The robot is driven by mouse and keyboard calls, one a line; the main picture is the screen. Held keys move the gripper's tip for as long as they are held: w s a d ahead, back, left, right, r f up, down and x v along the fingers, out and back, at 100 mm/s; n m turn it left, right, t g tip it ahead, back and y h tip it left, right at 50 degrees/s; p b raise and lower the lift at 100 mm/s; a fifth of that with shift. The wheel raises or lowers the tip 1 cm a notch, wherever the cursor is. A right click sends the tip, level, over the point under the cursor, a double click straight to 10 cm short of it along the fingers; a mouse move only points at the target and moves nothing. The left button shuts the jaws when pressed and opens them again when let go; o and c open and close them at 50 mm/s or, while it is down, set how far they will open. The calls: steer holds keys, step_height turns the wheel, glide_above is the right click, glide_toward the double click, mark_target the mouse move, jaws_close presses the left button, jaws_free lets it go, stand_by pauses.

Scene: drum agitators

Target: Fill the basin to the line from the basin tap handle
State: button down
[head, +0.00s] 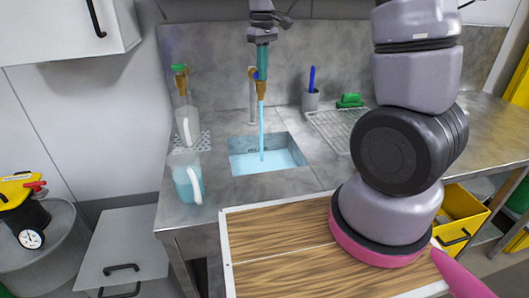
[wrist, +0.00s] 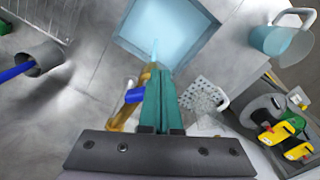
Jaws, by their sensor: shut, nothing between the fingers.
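The basin (head: 246,145) is sunk in the grey metal counter and holds light blue water (head: 270,163). A blue stream (head: 262,130) runs down into it from the brass tap (head: 262,88). In the wrist view, the tap (wrist: 122,118) lies beside my fingers, and its blue handle (wrist: 135,96) is close to their left side; I cannot tell if they touch. My gripper (head: 263,62) has teal fingers, shut and empty, pointing down at the tap; they also show in the wrist view (wrist: 161,85). No fill line can be made out.
A clear jug (head: 187,182) with blue liquid stands left of the basin, with a bottle (head: 186,122) behind it. A cup (head: 310,100) with a blue pen, a green brush (head: 349,100) and a wire rack (head: 335,128) are at right. A wooden board (head: 275,262) lies in front.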

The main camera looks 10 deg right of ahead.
steer(key=shift+w+a, duration=0.1)
steer(key=shift+a, duration=0.35)
steer(key=shift+w+a, duration=0.2)
steer(key=shift+a, duration=0.2)
steer(key=shift+r, duration=3)
